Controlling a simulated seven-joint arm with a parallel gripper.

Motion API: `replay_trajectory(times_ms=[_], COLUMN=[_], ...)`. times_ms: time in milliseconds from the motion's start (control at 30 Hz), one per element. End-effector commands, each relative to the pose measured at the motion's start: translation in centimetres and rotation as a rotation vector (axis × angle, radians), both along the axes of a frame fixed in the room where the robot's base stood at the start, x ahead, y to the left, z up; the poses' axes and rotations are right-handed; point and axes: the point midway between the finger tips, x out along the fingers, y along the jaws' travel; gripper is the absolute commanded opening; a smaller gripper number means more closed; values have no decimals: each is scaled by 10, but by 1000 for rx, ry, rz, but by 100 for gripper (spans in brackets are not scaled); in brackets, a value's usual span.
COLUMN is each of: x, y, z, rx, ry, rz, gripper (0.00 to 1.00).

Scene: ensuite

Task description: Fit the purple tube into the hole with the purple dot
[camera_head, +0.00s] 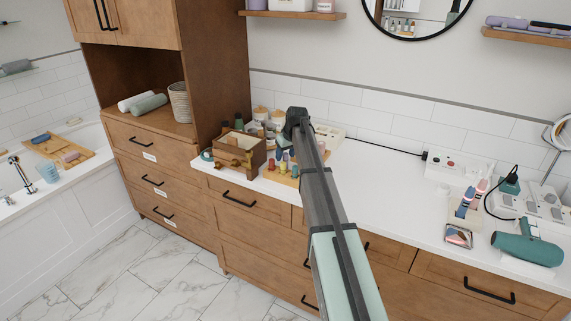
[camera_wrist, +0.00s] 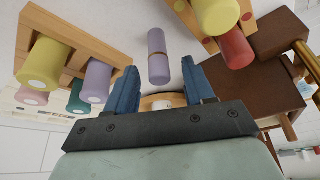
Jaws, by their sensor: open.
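In the wrist view, a purple tube (camera_wrist: 158,55) is on the white counter between two wooden racks, its near end between my fingertips. My gripper (camera_wrist: 160,75) is open, with one blue finger on each side of the tube. I cannot tell whether they touch it. The left rack (camera_wrist: 112,40) holds another purple tube (camera_wrist: 97,80) and yellow, pink and teal ones. I see no purple dot. In the head view my gripper (camera_head: 295,118) hangs over the counter's far left part, hiding things behind it.
A brown wooden box (camera_head: 240,150) stands left of my gripper, beside small bottles (camera_head: 262,113) and a tall cabinet (camera_head: 222,60).

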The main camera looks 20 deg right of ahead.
Motion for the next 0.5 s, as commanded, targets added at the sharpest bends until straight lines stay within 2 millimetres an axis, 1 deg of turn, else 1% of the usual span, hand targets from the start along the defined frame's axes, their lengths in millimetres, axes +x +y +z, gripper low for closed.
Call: replay_trajectory(times_ms=[100, 300, 500], x=[3, 3, 3], y=[1, 1, 1], z=[-7, -7, -7], rx=[0, 0, 0], ry=[0, 0, 0], rz=[0, 0, 0], gripper=[53, 52, 33])
